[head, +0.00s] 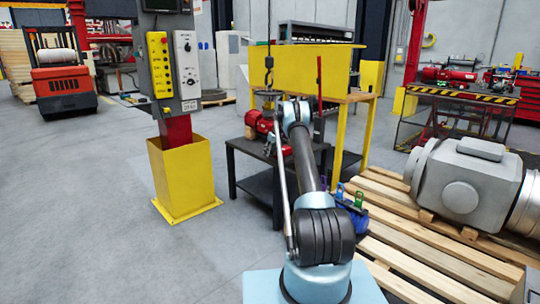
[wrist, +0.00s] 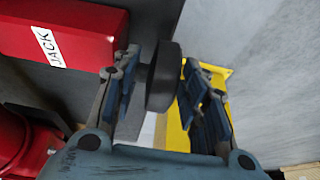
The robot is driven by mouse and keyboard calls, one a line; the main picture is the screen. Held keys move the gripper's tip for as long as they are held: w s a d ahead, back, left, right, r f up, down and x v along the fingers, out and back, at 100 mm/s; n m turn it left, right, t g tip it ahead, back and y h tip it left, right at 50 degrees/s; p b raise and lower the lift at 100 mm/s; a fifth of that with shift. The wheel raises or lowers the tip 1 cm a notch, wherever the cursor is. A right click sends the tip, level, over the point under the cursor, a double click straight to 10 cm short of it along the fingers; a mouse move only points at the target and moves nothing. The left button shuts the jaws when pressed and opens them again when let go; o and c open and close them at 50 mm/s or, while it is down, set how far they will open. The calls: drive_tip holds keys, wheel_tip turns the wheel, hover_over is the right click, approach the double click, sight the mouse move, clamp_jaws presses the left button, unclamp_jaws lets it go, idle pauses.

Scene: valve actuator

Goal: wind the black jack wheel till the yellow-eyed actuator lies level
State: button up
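In the wrist view, a red box labelled JACK (wrist: 65,30) is at the upper left. The black jack wheel (wrist: 163,78) is seen nearly edge-on beside it, between the two fingers of my gripper (wrist: 160,85). The fingers stand apart, with a narrow gap left of the wheel; I cannot tell whether the right finger touches it. A rounded red part (wrist: 12,140) shows at the lower left. In the head view, a red actuator (head: 262,122) is on the dark table under a hook; my arm partly hides it. Its yellow eye and tilt are not clear.
The dark table (head: 250,150) stands before a yellow-panelled bench (head: 315,68). A control post with a yellow base (head: 183,178) is left of it. A pallet (head: 400,235) with a large grey valve (head: 468,185) is at right.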

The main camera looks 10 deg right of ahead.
drive_tip(key=shift+w+f, duration=0.1)
drive_tip(key=shift+f, duration=0.1)
clamp_jaws()
drive_tip(key=shift+t, duration=0.3)
